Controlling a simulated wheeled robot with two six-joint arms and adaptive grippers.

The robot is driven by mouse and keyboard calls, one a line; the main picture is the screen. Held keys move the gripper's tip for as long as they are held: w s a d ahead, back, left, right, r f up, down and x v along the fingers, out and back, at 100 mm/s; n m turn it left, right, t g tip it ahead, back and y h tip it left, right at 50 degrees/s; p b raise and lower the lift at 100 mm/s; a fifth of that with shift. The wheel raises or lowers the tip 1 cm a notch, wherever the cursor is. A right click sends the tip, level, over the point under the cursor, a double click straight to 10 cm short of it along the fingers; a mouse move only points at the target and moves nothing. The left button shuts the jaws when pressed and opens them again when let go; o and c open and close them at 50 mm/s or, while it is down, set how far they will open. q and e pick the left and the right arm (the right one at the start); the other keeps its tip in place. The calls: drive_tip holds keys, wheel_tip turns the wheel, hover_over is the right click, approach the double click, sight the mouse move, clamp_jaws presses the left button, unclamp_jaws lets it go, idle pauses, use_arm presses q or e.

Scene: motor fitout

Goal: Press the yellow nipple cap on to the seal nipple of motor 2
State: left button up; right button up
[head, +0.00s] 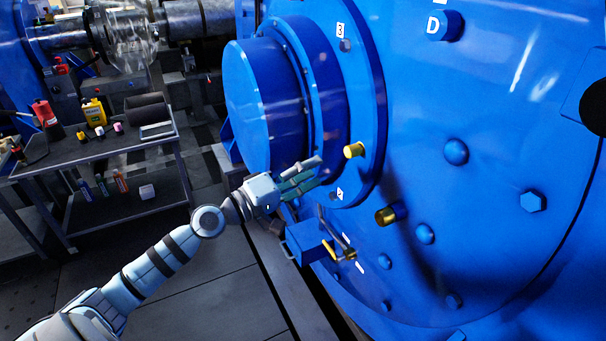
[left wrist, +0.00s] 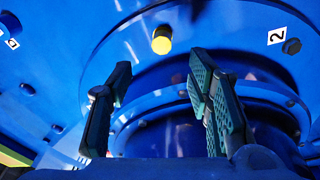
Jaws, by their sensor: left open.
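The yellow nipple cap (head: 354,150) sticks out from the flange of the large blue motor (head: 480,120) at the seal nipple's place. How far it is seated on the nipple I cannot tell. In the left wrist view the cap (left wrist: 162,44) shows its round yellow end towards me, above the gap between my fingers. My left gripper (head: 309,172) is open and empty, a little left of and below the cap in the head view. In the left wrist view its two fingers (left wrist: 160,72) stand wide apart, not touching the cap. My right gripper is not in view.
A brass fitting (head: 385,216) protrudes lower right. A blue box (head: 308,242) with a lever sits below my gripper. A parts table (head: 100,155) stands at left.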

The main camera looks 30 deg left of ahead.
use_arm(q)
drive_tip(key=shift+v, duration=0.9)
drive_tip(key=s+a+f+m+g+y+p, duration=0.1)
drive_tip(key=a+f+g+y, duration=0.15)
drive_tip(key=a+f, duration=0.4)
drive_tip(key=s+a+f+m+g+y+p, duration=0.1)
drive_tip(key=a+f+m+y, duration=0.2)
drive_tip(key=f, duration=0.6)
drive_tip(key=s+a+f+g+y+p, duration=0.1)
drive_tip(key=a+f+y, duration=0.2)
drive_tip(key=a+f, duration=0.4)
drive_tip(key=s+f+m+g+y+p, duration=0.2)
drive_tip(key=s+f+g, duration=0.2)
drive_tip(key=s+f, duration=0.8)
drive_tip(key=s+d+f+m+g+p, duration=0.25)
drive_tip(key=s+d+f+g, duration=0.2)
drive_tip(key=s+f, duration=0.7)
drive_tip(key=s+d+f+g+h+p, duration=0.2)
drive_tip(key=s+d+g+p, duration=0.1)
drive_tip(key=s+d, duration=1.3)
drive_tip(key=shift+s+f+m+p, duration=0.2)
drive_tip(key=shift+s+m+p, duration=0.25)
drive_tip(key=shift+s+p, duration=0.3)
